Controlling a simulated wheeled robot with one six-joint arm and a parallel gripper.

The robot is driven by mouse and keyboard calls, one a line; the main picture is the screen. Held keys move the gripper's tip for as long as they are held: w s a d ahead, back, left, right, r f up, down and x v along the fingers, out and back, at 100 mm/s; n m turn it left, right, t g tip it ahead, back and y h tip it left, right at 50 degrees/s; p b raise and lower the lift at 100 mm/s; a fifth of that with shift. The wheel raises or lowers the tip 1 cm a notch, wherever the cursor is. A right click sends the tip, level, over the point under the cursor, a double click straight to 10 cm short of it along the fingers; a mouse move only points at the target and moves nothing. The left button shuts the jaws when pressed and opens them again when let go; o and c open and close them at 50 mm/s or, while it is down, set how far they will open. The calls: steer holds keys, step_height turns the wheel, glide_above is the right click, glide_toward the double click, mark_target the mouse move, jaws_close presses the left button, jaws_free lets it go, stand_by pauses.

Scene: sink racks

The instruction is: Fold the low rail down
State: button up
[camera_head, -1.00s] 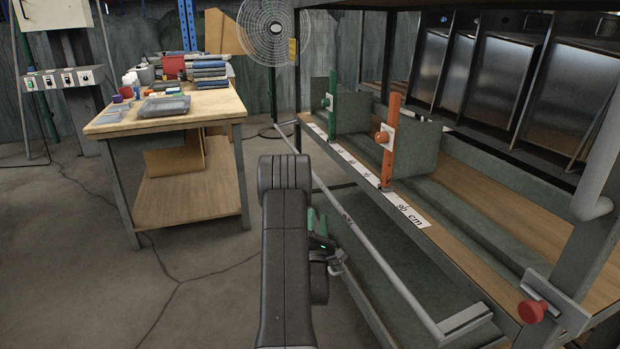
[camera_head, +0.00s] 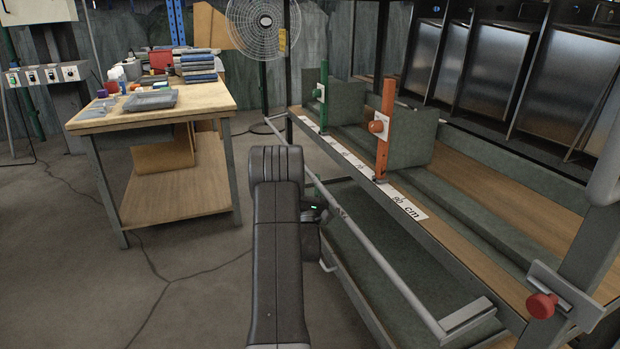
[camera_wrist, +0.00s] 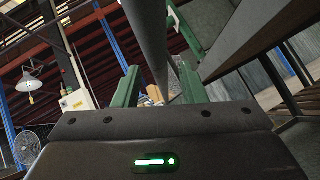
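The low rail (camera_head: 390,271) is a thin grey bar slanting along the front of the rack, out from its lower shelf. Its near end has a flat grey arm (camera_head: 468,315). My gripper's two green fingers (camera_wrist: 160,68) stand apart in the wrist view. A grey bar (camera_wrist: 148,35), apparently the rail, runs between them; I cannot tell whether they touch it. In the head view my gripper is mostly hidden behind my arm, right beside the rail.
A red knob (camera_head: 541,306) is at the near right. A cluttered workbench (camera_head: 200,105) stands left, with open floor before it.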

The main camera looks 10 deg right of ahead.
mark_target(309, 171)
steer(key=shift+x, duration=1.2)
jaws_close()
steer(key=shift+a+r+m+g+h, duration=0.2)
steer(key=shift+r+m+g+h, duration=0.3)
steer(key=shift+m+h, duration=0.4)
steer(key=shift+d+r+m+g+h, duration=0.1)
steer(key=shift+r+m+g+h, duration=0.5)
steer(key=shift+m, duration=0.7)
jaws_free()
